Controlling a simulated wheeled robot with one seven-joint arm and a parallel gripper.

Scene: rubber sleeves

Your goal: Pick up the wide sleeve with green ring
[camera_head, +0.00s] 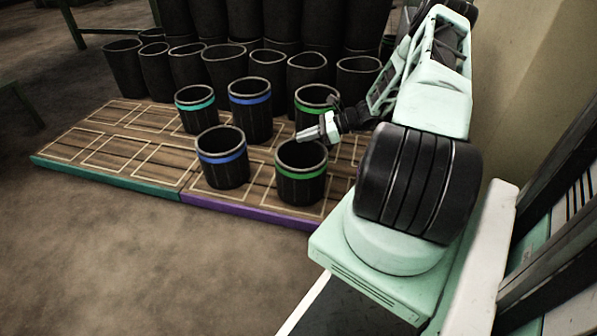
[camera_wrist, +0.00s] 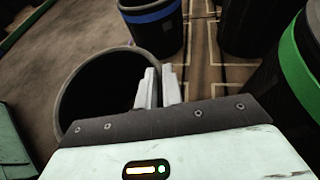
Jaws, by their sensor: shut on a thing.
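The front sleeve with a green ring (camera_head: 302,190) stands upright on the wooden platform, dark, short and broad, its mouth open upward. My gripper (camera_head: 306,135) is at its far rim in the head view. In the wrist view my gripper (camera_wrist: 158,90) has its two pale fingers close together at the right side of this sleeve's rim (camera_wrist: 72,75), shut on the wall. Its ring is hidden in the wrist view. A second green-ringed sleeve (camera_head: 317,108) stands behind, partly hidden by my gripper, and shows at the right of the wrist view (camera_wrist: 298,65).
A short blue-ringed sleeve (camera_head: 222,170) stands left of the held one. A taller blue-ringed sleeve (camera_head: 250,110) and a teal-ringed sleeve (camera_head: 196,112) stand behind. Several plain dark sleeves (camera_head: 225,68) line the back. The platform's left part (camera_head: 110,140) is empty.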

